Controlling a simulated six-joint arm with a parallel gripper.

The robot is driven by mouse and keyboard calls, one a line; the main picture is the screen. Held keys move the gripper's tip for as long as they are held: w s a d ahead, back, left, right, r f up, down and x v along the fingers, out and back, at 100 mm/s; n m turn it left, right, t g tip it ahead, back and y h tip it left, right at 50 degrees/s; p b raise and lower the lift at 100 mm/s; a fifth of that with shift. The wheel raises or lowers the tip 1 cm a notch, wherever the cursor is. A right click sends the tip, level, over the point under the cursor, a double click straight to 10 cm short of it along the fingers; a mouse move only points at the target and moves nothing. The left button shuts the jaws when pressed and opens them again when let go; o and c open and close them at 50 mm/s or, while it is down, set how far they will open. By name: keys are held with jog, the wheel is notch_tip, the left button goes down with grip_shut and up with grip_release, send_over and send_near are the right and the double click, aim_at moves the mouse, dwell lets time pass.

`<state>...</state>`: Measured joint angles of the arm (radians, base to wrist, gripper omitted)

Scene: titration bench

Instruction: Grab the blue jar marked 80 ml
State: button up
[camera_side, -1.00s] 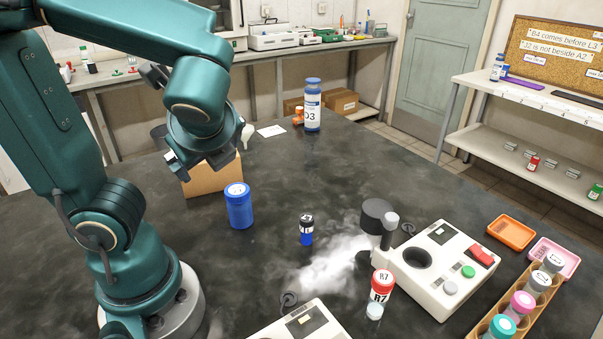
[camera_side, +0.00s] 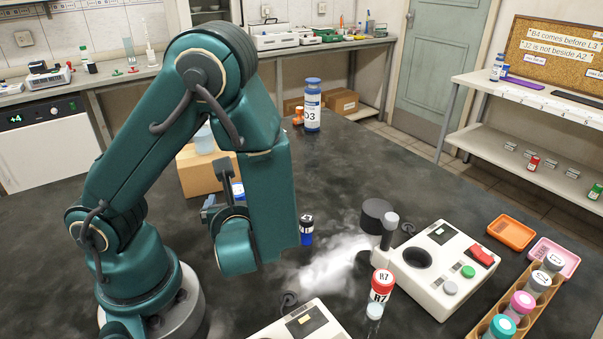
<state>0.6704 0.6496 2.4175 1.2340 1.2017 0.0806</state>
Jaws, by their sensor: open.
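A blue jar (camera_side: 238,189) with a white label on its lid stands on the dark bench and is mostly hidden behind my arm. I cannot read a volume marking on it. My gripper (camera_side: 209,212) is open beside the jar, low and to its left in the picture. It is largely covered by my wrist links, so I cannot tell whether its fingers are around the jar or touching it. A small blue vial with a black cap (camera_side: 306,230) stands just right of my forearm, its left edge close to the arm in the picture.
A cardboard box (camera_side: 196,174) stands behind the jar, with a pale translucent container (camera_side: 205,138) above it. A large blue bottle (camera_side: 312,108) stands farther back. White vapour (camera_side: 335,264) spreads beside a white instrument (camera_side: 440,284). A red-capped R7 vial (camera_side: 380,293) stands in front.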

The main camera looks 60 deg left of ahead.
notch_tip(320, 180, down, 5)
jog(key=shift+r, duration=0.2)
jog(key=shift+x, duration=2.6)
jog(key=c, duration=1.5)
